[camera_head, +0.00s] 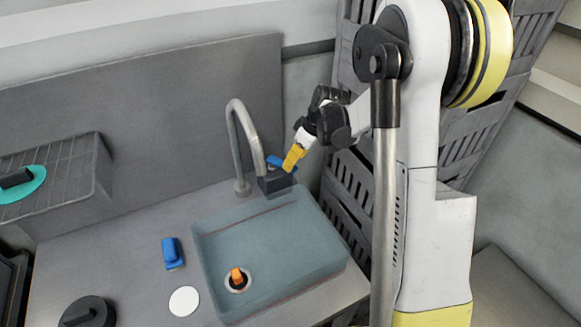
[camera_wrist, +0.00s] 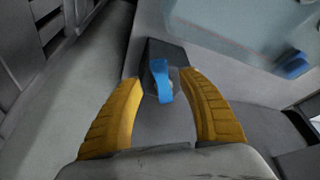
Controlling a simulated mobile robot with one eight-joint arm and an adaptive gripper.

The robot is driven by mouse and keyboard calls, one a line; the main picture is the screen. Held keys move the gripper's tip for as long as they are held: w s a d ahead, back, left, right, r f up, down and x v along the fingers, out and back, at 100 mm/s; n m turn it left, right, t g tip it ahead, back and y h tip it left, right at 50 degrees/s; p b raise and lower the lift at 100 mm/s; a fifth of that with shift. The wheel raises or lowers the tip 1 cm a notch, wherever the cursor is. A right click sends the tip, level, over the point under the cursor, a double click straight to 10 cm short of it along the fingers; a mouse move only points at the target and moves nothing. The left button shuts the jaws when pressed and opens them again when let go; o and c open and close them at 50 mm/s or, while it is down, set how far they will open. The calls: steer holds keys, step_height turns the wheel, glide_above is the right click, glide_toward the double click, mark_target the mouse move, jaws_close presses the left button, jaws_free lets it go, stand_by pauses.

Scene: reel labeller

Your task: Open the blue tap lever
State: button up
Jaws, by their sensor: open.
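The blue tap lever (camera_head: 273,160) sits on a dark block (camera_head: 275,181) at the back right of the sink, beside the grey curved tap spout (camera_head: 236,135). In the head view my gripper (camera_head: 292,158) partly hides the lever. In the wrist view the blue lever (camera_wrist: 161,82) stands on the dark block (camera_wrist: 152,50), between the two yellow fingers of my open gripper (camera_wrist: 163,82). Gaps show on both sides of the lever, and I see no contact.
The sink basin (camera_head: 215,262) holds an orange item (camera_head: 236,277) at its drain. On the counter are a blue object (camera_head: 172,252), a white disc (camera_head: 184,301) and a black round item (camera_head: 88,314). A wire rack (camera_head: 75,165) stands left. Grey slatted crates (camera_head: 350,175) rise close behind my arm.

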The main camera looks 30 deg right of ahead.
mark_target(282, 164)
steer(key=shift+x, duration=1.65)
steer(key=shift+c, duration=0.4)
jaws_close()
